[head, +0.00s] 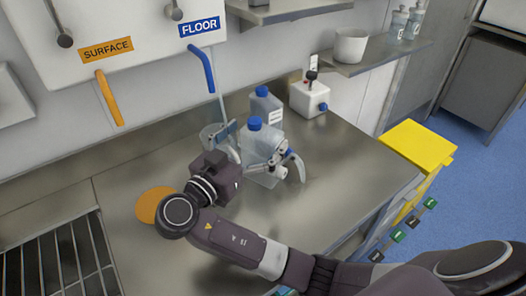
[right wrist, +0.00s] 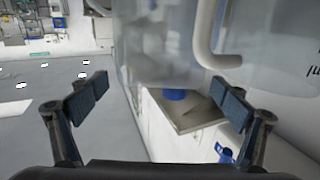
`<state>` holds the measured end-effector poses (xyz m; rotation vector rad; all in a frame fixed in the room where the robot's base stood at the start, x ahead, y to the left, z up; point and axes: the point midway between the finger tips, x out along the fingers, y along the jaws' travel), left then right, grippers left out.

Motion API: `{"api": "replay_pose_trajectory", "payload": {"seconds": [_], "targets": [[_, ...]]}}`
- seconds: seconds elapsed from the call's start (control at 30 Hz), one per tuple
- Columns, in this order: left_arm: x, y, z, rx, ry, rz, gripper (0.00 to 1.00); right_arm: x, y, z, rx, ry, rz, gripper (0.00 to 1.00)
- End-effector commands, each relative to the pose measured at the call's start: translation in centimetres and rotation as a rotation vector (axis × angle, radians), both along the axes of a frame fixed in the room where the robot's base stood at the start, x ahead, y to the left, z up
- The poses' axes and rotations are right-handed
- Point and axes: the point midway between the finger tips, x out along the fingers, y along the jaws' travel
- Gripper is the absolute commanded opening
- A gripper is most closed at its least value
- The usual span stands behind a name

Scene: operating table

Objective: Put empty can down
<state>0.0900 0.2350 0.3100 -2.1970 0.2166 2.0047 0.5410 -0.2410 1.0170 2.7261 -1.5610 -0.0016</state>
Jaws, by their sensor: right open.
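A translucent can (head: 262,138) with a blue cap is at the middle of the steel counter (head: 330,150). It looks upright, with its base at or close to the counter top. My right gripper (head: 262,152) is open, with one finger on each side of the can; the wrist hides part of the can. In the right wrist view the can's clear wall and handle (right wrist: 213,45) fill the space beyond the spread fingers (right wrist: 165,98). I cannot tell whether a finger touches it. My left gripper is not in view.
A second blue-capped can (head: 264,104) stands just behind. A clear jug (head: 212,137) is to the left and a white box with a black knob (head: 309,96) behind right. An orange disc (head: 154,204) lies left. The counter's right part is clear. A yellow bin (head: 417,146) stands beyond its edge.

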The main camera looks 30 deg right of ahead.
Motion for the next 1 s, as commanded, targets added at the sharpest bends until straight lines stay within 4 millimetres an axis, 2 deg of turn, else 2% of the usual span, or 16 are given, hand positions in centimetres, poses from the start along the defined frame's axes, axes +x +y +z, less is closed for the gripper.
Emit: {"api": "replay_pose_trajectory", "payload": {"seconds": [0.13, 0.43, 1.0], "targets": [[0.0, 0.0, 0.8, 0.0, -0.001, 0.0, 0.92, 0.9, -1.7, 0.2, -0.003, -0.002, -0.001, 0.93], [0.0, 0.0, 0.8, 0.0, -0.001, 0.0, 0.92, 1.2, -2.0, 0.0, 0.001, -0.001, 0.001, 0.93], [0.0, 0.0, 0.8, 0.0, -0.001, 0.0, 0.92, 1.2, -2.0, -0.1, 0.0, 0.0, 0.001, 0.3]]}}
